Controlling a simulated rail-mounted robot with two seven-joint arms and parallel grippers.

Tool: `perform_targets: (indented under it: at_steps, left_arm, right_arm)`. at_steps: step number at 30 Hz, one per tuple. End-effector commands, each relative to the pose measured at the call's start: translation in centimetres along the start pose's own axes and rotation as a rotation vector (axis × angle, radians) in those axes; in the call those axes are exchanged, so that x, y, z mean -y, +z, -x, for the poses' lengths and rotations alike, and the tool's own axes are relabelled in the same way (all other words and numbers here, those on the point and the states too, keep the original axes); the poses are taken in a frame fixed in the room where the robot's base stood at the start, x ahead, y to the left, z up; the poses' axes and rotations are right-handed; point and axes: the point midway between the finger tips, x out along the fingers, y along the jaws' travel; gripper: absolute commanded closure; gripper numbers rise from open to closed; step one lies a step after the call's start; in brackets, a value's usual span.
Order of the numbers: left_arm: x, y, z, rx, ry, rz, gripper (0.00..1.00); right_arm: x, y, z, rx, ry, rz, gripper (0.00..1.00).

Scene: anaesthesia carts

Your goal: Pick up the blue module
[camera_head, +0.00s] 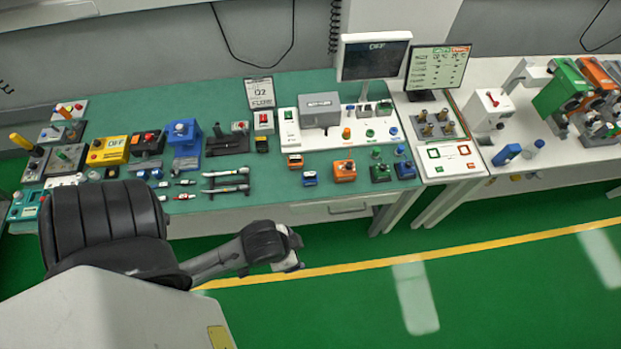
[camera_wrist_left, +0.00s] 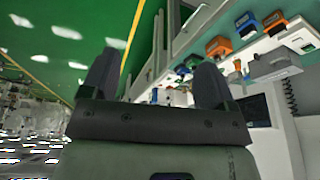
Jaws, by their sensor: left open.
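Several blue modules are in the head view, and I cannot tell which one the task means. A large blue module (camera_head: 185,139) stands towards the left of the green bench. A small blue module (camera_head: 310,179) lies near the front edge, left of an orange module (camera_head: 344,171). Another blue module (camera_head: 404,169) stands right of a green module (camera_head: 381,172). My left gripper (camera_head: 292,262) is in front of the bench, over the floor, apart from all modules. In the left wrist view my left gripper (camera_wrist_left: 154,70) is open and empty. A blue module (camera_wrist_left: 246,22) shows there too.
A white tray (camera_head: 325,146) with a grey box sits mid-bench. Two monitors (camera_head: 374,58) stand behind. Small tools (camera_head: 225,181) lie left along the front edge. A white table (camera_head: 560,160) is on the right. The floor (camera_head: 480,300) in front is clear.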

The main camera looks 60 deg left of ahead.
Motion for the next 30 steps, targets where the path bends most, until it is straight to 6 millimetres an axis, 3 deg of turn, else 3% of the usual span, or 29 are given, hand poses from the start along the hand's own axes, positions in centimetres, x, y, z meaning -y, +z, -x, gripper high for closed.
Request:
perform_targets:
  at_steps: [3, 10, 13, 17, 23, 27, 30]
  left_arm:
    - [-0.2, 0.0, 0.0, 0.000, 0.005, 0.005, 0.11]
    - [-0.1, 0.0, -0.1, 0.000, 0.004, 0.001, 0.11]
    - [0.1, -1.4, -0.7, -0.037, -0.004, 0.000, 0.11]
    - [2.0, -5.6, -1.8, -0.148, -0.054, -0.035, 0.11]
    - [6.4, -14.3, -2.2, -0.358, -0.226, -0.222, 0.11]
    - [10.0, -19.0, -4.2, -0.380, -0.365, -0.375, 0.11]
    - [13.4, -21.3, -6.5, -0.319, -0.437, -0.468, 0.11]
  right_arm:
    - [-0.2, 0.0, 0.0, 0.001, 0.004, 0.004, 0.57]
    - [-0.4, 0.1, -0.1, 0.001, 0.009, 0.010, 0.57]
    - [-0.3, 0.3, -0.9, 0.001, 0.010, 0.009, 0.57]
    - [-0.2, 1.0, -3.1, 0.000, 0.008, 0.008, 0.57]
    - [0.0, 2.4, -7.5, 0.001, 0.006, 0.004, 0.57]
    - [0.2, 3.3, -10.4, 0.000, 0.003, 0.000, 0.57]
    - [0.3, 3.9, -12.3, 0.001, 0.001, -0.001, 0.57]
